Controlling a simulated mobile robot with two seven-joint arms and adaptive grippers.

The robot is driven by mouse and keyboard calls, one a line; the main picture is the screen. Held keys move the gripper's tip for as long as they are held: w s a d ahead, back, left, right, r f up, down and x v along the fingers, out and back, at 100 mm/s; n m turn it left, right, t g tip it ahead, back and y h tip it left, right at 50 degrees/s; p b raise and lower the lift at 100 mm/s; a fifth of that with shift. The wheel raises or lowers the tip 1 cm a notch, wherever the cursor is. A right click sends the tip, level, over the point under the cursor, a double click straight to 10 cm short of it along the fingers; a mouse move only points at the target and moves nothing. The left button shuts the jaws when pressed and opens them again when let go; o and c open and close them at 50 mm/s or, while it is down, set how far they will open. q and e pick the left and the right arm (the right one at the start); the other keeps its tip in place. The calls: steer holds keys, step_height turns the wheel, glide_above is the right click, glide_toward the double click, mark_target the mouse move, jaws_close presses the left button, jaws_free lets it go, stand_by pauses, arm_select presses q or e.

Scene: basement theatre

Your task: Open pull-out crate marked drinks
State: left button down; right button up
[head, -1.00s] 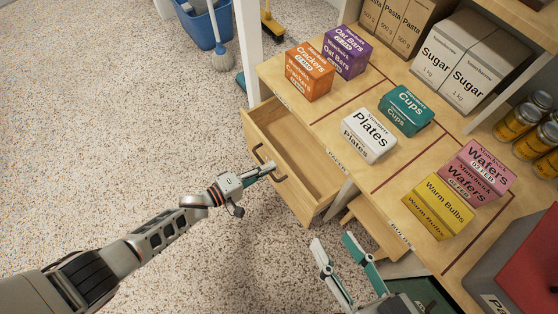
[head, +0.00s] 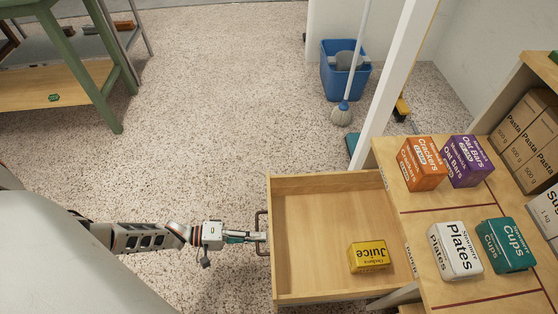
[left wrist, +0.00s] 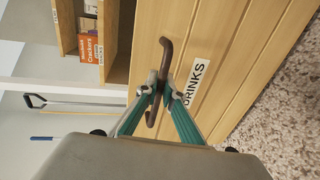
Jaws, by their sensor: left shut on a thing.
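The drinks crate (head: 325,186) is a pale wooden pull-out drawer, far out from under the counter. A yellow Juice box (head: 368,256) lies inside, toward its right end; the rest of its floor is bare. In the left wrist view, its front carries a DRINKS label (left wrist: 197,82) beside a dark brown bar handle (left wrist: 166,55). My left gripper (head: 262,237) is at the handle on the crate's front. In the left wrist view its two teal fingers (left wrist: 158,88) are closed around the handle. My right gripper is out of view.
The counter (head: 415,205) holds boxes of Crackers (head: 424,163), Oat Bars (head: 467,161), Plates (head: 455,250) and Cups (head: 505,245). A white post (head: 395,85) stands behind it. A blue bucket (head: 340,80) with a mop is beyond. Speckled floor left of the crate is clear.

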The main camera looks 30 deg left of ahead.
arm_select(q)
steer(key=shift+f+v, duration=0.2)
steer(key=shift+v, duration=0.8)
steer(key=shift+f+v, duration=0.2)
steer(key=shift+v, duration=0.75)
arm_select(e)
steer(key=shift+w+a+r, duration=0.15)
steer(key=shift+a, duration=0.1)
arm_select(q)
steer(key=shift+s, duration=0.2)
steer(key=c, duration=2.2)
jaws_free()
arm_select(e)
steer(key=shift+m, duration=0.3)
arm_select(q)
steer(key=v, duration=1.2)
steer(key=shift+w, duration=0.1)
